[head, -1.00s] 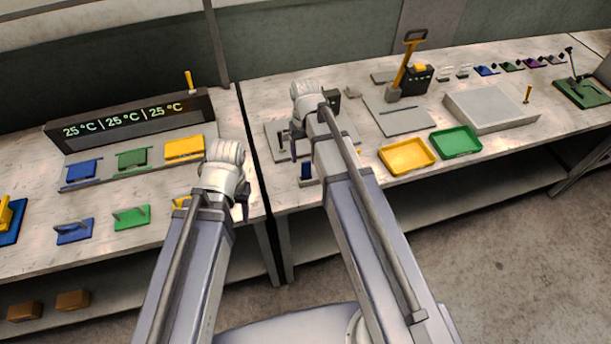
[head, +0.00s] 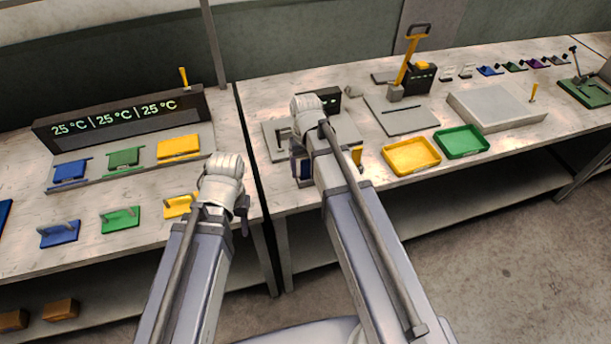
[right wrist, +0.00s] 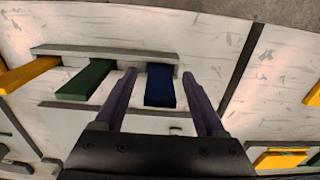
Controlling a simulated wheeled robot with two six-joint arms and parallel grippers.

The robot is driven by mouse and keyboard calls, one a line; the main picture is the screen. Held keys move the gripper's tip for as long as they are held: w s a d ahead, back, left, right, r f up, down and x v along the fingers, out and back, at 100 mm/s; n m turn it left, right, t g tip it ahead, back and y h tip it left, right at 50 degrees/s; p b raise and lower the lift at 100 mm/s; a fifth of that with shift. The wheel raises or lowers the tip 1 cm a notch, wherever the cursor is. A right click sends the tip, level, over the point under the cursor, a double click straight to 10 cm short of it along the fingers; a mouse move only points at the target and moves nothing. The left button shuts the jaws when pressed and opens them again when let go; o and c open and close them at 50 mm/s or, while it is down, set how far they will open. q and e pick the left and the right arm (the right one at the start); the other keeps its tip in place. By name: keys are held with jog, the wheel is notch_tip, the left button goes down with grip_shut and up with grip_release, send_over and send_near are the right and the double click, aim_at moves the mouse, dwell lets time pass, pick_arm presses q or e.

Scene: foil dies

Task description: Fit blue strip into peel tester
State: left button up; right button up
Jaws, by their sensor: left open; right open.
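The blue strip (right wrist: 160,85) stands in a narrow grey rack (right wrist: 105,52) beside a green strip (right wrist: 86,82) and a yellow strip (right wrist: 28,76). My right gripper (right wrist: 162,88) is open, with one finger on each side of the blue strip and a visible gap to each. In the head view my right gripper (head: 301,165) is at the blue strip, partly hidden by my arm. My left gripper (head: 244,200) is open and empty at the left table's right edge. A grey plate with a black box (head: 326,98) lies behind my right gripper; I cannot tell whether it is the peel tester.
Yellow (head: 411,155) and green (head: 462,141) trays lie right of my right arm. A yellow-handled device (head: 410,68) stands behind them. The left table holds a temperature display (head: 120,118) and coloured plates. A gap separates the tables.

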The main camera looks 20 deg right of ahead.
jog(key=shift+r, duration=0.1)
grip_shut()
dwell(0.4)
notch_tip(320, 180, up, 10)
jog(key=p, duration=1)
